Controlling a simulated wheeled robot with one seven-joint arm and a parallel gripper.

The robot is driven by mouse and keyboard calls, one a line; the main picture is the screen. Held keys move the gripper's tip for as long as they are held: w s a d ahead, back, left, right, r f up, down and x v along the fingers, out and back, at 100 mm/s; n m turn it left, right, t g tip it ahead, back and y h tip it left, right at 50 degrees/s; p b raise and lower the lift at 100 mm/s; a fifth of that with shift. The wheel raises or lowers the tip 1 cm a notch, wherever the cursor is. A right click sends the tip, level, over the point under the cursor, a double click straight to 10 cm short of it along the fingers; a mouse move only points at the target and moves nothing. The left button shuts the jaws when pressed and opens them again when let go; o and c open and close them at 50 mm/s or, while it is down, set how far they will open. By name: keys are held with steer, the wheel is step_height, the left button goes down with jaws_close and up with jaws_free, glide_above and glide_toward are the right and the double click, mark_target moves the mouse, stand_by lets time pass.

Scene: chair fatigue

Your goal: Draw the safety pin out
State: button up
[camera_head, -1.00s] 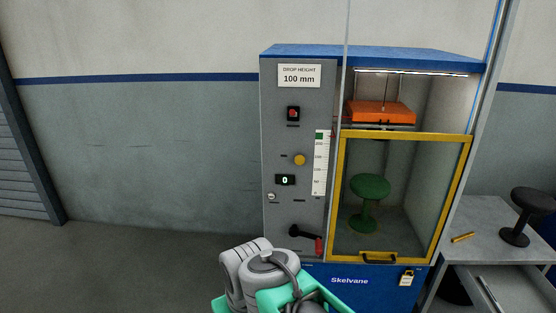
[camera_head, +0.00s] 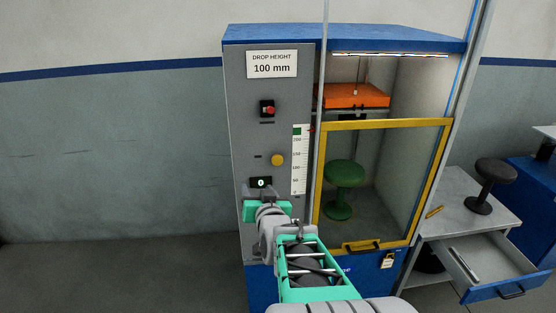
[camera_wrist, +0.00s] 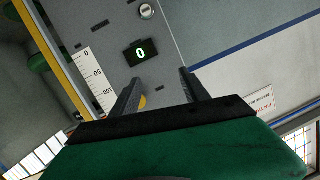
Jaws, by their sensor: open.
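I cannot make out a part that is plainly the safety pin. A small silver round fitting (camera_wrist: 146,11) sits on the grey control panel (camera_head: 275,215) near the lit display reading 0 (camera_wrist: 140,52); I cannot tell whether it is the pin. In the head view my arm hides that part of the panel. My gripper (camera_wrist: 160,77) is open and empty, its two fingers pointing at the panel. It also shows in the head view (camera_head: 259,191), just below the display (camera_head: 261,183). The yellow knob (camera_head: 278,160) is partly hidden behind a finger in the wrist view.
The tester's yellow-framed door (camera_head: 385,124) has a green stool (camera_head: 344,174) behind it and an orange block (camera_head: 356,96) above. A padlock (camera_head: 387,260) hangs below. Right, a bench (camera_head: 455,207) holds a black stool (camera_head: 496,172); its drawer (camera_head: 505,275) stands open. The left floor is clear.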

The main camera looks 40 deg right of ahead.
mark_target(278, 161)
steer(key=s+d+r+m+t+h, duration=0.1)
steer(key=d+r+h, duration=0.1)
steer(key=d, duration=0.1)
steer(key=s+d+r+m+h, duration=0.1)
steer(key=s+d+r, duration=0.1)
steer(key=d, duration=0.1)
steer(key=x, duration=0.2)
steer(key=p+x, duration=0.1)
steer(key=x, duration=0.4)
steer(key=shift+w+d+f+p, duration=0.25)
steer(key=shift+p, duration=0.15)
steer(key=shift+c, duration=0.3)
jaws_close()
